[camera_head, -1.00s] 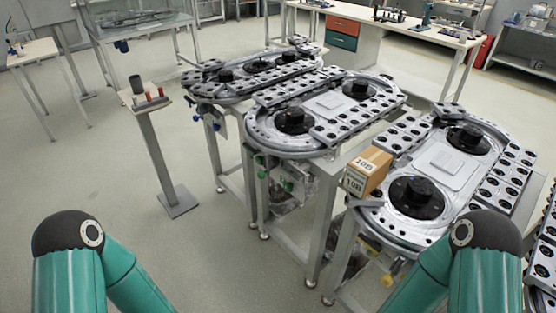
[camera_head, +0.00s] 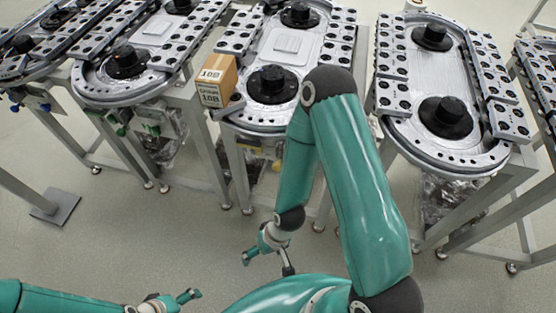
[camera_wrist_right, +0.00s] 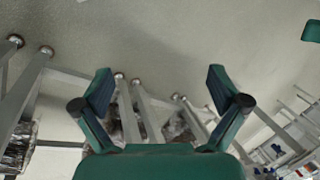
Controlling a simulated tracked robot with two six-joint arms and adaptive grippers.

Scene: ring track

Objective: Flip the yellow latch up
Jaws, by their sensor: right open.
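A small yellow part, likely the yellow latch (camera_head: 276,165), shows under the front end of the middle ring track (camera_head: 262,120), partly hidden by my right arm. It is too small to tell whether it is up or down. My right gripper (camera_head: 267,262) is open and empty, below and in front of that track, apart from the yellow part. In the right wrist view its two fingers (camera_wrist_right: 160,85) are spread with floor and table legs beyond, and I cannot make out the latch there. My left gripper (camera_head: 183,297) is low at the bottom left, its fingers partly out of frame.
A cardboard box (camera_head: 217,80) sits on the left edge of the middle track. Another ring track (camera_head: 440,95) stands to the right and one (camera_head: 125,70) to the left, on metal legs. A stand's base plate (camera_head: 55,206) is on the floor. The floor in front is clear.

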